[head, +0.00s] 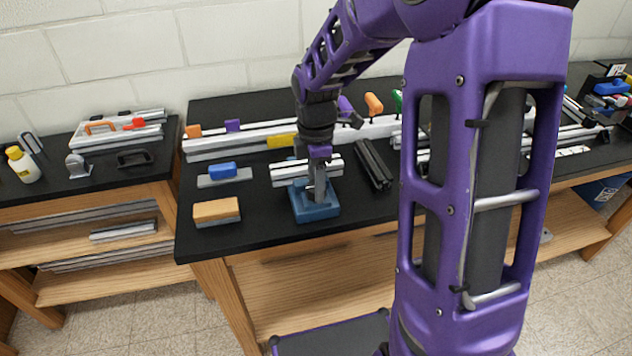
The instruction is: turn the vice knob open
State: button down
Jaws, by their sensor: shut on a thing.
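The vice (316,208) has a blue base and stands near the front edge of the black bench top. Light aluminium extrusion pieces (290,170) lie across or just behind its top. My gripper (320,188) points down over the vice, with its grey fingers at the vice's upper part. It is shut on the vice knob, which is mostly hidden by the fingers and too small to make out.
An orange-topped block (217,211) and a blue block on a grey plate (222,170) lie left of the vice. Dark extrusion bars (374,164) lie to its right. Long light rails and coloured clamps fill the back.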

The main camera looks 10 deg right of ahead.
jog(key=shift+c, duration=1.3)
grip_release()
notch_tip(320, 180, up, 18)
jog(key=shift+f, duration=0.25)
